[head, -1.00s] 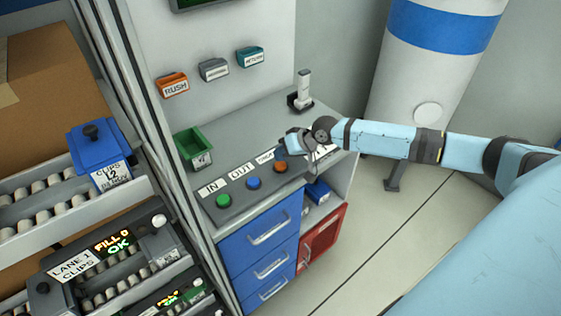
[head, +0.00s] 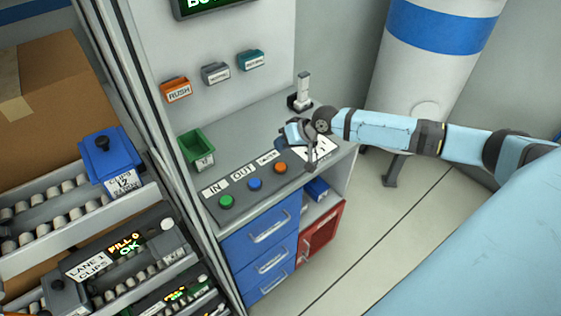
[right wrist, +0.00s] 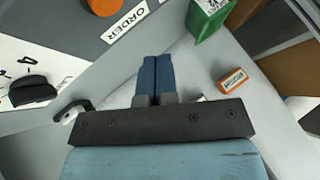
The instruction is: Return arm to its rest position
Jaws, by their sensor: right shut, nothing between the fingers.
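My right arm (head: 395,133) comes in from the right in the head view. Its gripper (head: 283,136) is above the back right of the button panel, apart from the buttons. In the right wrist view the two blue fingers (right wrist: 155,78) are pressed together with nothing between them. The panel carries a green button (head: 226,201), a blue button (head: 255,183) and an orange button (head: 280,167), with labels IN, OUT and a third. The orange button also shows at the top of the right wrist view (right wrist: 103,5). My left gripper is not in view.
A green bin (head: 196,149) stands on the counter (head: 240,140). A small stand (head: 301,95) is behind the gripper. Rollers and a blue box (head: 108,160) are at left. A white drum (head: 432,60) is behind the arm. Floor at lower right is clear.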

